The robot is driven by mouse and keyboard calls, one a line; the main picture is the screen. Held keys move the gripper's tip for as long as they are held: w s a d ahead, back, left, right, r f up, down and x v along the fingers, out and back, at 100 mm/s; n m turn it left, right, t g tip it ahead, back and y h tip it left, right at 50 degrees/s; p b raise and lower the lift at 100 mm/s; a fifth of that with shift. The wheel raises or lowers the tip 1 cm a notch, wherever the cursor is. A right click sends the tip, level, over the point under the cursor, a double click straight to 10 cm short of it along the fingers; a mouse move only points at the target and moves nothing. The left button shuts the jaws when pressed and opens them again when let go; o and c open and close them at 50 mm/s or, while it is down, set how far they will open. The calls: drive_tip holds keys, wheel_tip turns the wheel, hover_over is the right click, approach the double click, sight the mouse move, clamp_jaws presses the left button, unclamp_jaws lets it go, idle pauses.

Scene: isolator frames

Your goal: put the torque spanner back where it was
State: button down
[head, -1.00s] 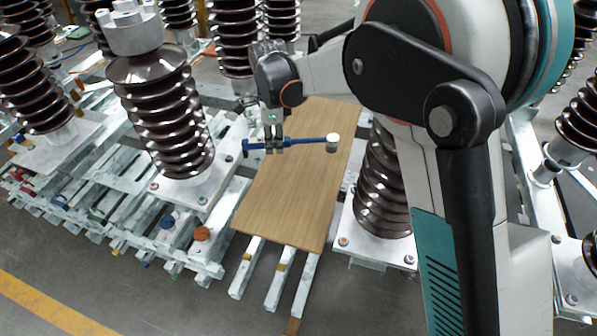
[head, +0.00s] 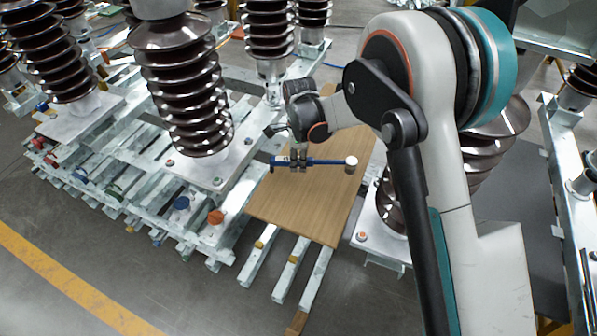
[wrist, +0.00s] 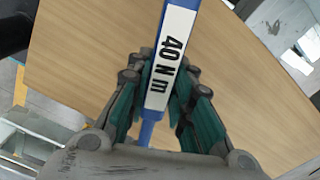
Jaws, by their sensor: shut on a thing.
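The torque spanner (head: 328,162) is a blue bar with a white cylindrical end at its right. My gripper (head: 299,163) is shut on it near its left end and holds it roughly level over the wooden board (head: 300,216). In the wrist view the spanner (wrist: 169,62) runs between the teal-padded fingers of my gripper (wrist: 158,108), with a white label reading "40 N m". The wooden board (wrist: 90,60) lies behind it. The size of the gap between spanner and board cannot be told.
Tall brown ribbed insulators (head: 185,85) stand left of the board, others behind it and at the right. Pale metal rails (head: 290,270) lie under the board's front edge. Orange (head: 216,217) and blue (head: 181,203) round pieces sit on the left frame. Most of the board is bare.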

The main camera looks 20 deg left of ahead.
drive_tip(key=shift+f+b, duration=0.65)
drive_tip(key=shift+f, duration=1.5)
drive_tip(key=shift+f, duration=0.15)
drive_tip(key=c, duration=1.4)
unclamp_jaws()
wheel_tip(320, 180, up, 12)
drive_tip(key=p, duration=0.4)
drive_tip(key=shift+d, duration=0.1)
